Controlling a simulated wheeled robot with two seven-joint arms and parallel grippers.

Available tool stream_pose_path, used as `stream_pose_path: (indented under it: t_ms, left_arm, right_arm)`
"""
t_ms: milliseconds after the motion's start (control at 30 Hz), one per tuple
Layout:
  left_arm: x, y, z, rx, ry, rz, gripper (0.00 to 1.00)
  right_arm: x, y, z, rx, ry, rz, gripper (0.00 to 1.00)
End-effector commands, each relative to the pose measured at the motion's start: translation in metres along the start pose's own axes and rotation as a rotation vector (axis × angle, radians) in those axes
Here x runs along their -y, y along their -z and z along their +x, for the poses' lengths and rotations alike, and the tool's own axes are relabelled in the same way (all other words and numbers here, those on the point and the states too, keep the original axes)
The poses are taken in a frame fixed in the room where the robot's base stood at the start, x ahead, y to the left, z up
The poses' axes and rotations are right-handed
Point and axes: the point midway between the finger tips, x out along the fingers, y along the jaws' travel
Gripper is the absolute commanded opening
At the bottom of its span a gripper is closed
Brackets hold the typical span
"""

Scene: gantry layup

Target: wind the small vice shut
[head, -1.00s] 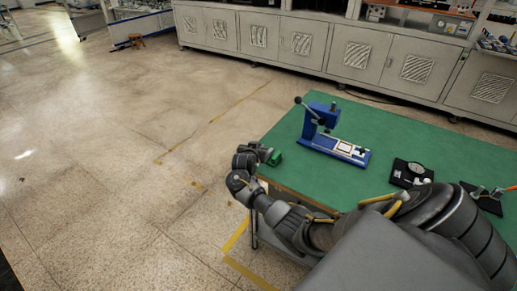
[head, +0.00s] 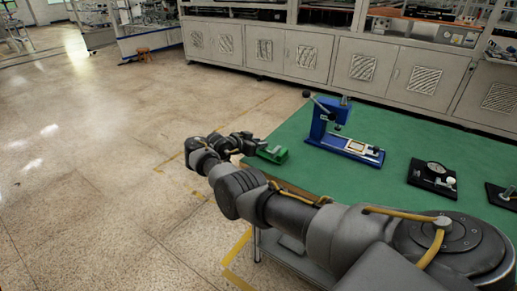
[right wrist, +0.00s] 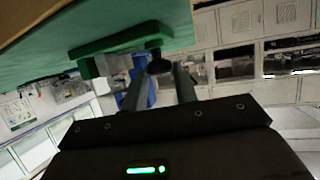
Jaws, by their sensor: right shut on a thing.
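The small green vice (head: 272,153) sits at the left edge of the green-topped table. In the right wrist view, the vice (right wrist: 112,43) shows its green body and a dark round handle (right wrist: 158,66) at one end. My right gripper (head: 254,143) reaches the vice from its left side. In the right wrist view, my right gripper (right wrist: 159,68) has its two fingers on either side of the dark handle, shut on it. How far apart the vice's jaws stand is too small to tell. My left gripper is out of view.
A blue press (head: 343,140) with a lever stands behind the vice on the green table (head: 380,185). A dial gauge on a black base (head: 433,178) is further right, with another black base (head: 503,196) beyond. Open floor lies left; grey cabinets stand at the back.

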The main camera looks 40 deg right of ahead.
Motion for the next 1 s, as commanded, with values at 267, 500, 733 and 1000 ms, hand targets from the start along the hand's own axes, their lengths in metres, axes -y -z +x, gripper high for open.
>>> stream_pose_path:
  t_ms: [267, 500, 733, 1000]
  left_arm:
    - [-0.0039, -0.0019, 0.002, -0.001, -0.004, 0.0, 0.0]
    - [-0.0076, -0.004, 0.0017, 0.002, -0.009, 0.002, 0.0]
    - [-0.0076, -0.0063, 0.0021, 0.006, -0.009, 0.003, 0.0]
    - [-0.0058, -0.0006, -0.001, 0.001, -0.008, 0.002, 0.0]
  right_arm:
    - [0.0008, 0.003, 0.0005, -0.003, -0.009, 0.008, 0.06]
    - [0.0009, 0.0037, 0.0007, -0.005, -0.008, 0.008, 0.3]
    - [0.0006, 0.0023, 0.0006, -0.003, -0.009, 0.007, 0.5]
    - [0.0009, 0.0028, -0.0037, -0.001, -0.008, 0.006, 0.5]
